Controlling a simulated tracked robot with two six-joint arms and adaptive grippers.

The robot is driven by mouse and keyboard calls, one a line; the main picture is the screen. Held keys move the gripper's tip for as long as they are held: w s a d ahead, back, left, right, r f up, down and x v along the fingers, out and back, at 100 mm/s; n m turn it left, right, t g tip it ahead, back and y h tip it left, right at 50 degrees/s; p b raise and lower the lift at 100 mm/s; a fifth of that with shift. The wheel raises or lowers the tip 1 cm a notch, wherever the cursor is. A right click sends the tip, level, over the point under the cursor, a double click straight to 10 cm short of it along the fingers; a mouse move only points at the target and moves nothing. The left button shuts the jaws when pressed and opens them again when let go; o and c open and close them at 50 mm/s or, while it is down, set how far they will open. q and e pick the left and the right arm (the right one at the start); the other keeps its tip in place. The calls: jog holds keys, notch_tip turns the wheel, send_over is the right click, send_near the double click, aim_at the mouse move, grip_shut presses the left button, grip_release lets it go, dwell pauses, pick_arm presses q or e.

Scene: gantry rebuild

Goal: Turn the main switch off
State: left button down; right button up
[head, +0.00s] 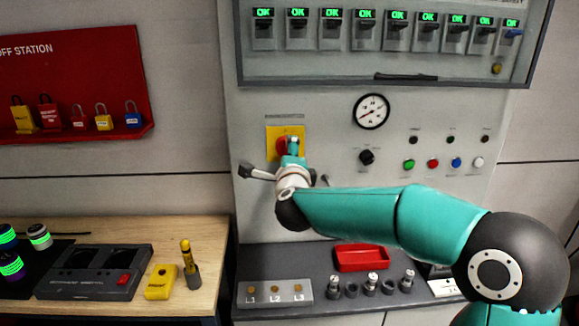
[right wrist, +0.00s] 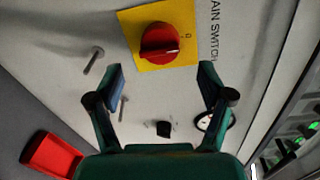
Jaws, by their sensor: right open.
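The main switch is a red rotary knob (right wrist: 160,42) on a yellow plate (right wrist: 185,18) on the grey panel. In the right wrist view its ridge runs roughly sideways, with a small mark on the plate to its right. In the head view the knob (head: 281,147) is partly covered by my right gripper (head: 293,147). In the right wrist view my right gripper (right wrist: 161,78) is open and empty. Its fingertips appear on either side below the knob, apart from it. My left gripper is not in view.
Two metal pegs (right wrist: 93,60) stick out of the panel near the switch. A pressure gauge (head: 371,111), a black selector (head: 367,157) and several coloured buttons (head: 433,163) are to the right. A red tray (head: 362,257) sits on the shelf below. A red padlock board (head: 75,75) hangs at left.

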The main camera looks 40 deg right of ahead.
jog(key=v, duration=0.5)
jog(key=shift+s+a, duration=0.1)
jog(key=shift+s, duration=0.15)
